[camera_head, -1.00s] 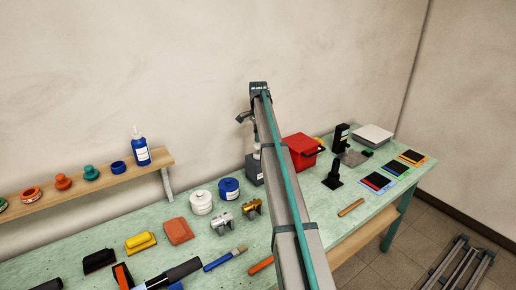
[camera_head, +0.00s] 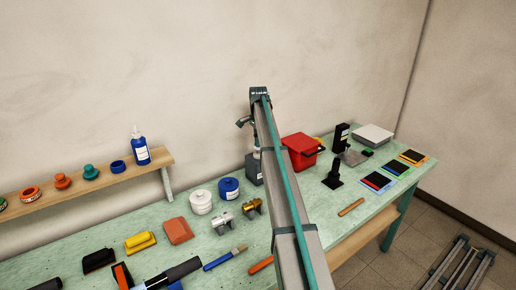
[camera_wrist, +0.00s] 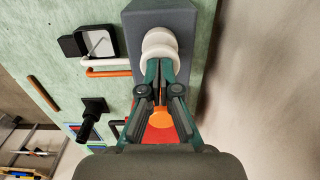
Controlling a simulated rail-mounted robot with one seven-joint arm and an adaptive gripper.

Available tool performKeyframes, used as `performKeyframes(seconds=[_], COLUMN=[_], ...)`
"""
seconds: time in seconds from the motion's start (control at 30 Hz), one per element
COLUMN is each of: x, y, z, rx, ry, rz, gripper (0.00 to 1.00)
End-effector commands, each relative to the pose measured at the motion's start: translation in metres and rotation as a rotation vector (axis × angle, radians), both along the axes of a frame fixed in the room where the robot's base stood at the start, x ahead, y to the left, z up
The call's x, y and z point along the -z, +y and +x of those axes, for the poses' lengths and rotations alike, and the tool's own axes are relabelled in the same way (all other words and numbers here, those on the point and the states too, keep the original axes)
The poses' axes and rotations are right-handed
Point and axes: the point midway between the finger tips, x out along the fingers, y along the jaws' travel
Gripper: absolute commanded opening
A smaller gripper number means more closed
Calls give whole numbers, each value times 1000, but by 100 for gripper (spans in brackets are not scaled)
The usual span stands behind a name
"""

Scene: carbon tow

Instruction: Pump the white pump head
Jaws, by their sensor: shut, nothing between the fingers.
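The white pump head (camera_wrist: 160,39) sits on a dark grey block-shaped body (camera_wrist: 183,17) in the wrist view. In the head view, the grey body (camera_head: 252,170) stands at the back of the bench, left of the red box; its top is largely hidden by my arm. My gripper (camera_wrist: 160,64) is shut and empty. Its fingertips overlap the near edge of the pump head in the wrist view; whether they touch it or are just above it I cannot tell. In the head view my fingers are too small to make out.
A red box (camera_head: 302,153) stands close to the right of the grey body. The wall is close behind.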

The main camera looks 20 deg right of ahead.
Motion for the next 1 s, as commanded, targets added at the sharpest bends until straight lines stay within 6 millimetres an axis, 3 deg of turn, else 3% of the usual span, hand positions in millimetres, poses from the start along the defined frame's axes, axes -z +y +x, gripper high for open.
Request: performKeyframes(seconds=[0.57, 1.0], x=[2, -31], y=[0, 0], z=[0, 0], rx=[0, 0], ry=[1, 0], rz=[1, 0], gripper=[0, 0])
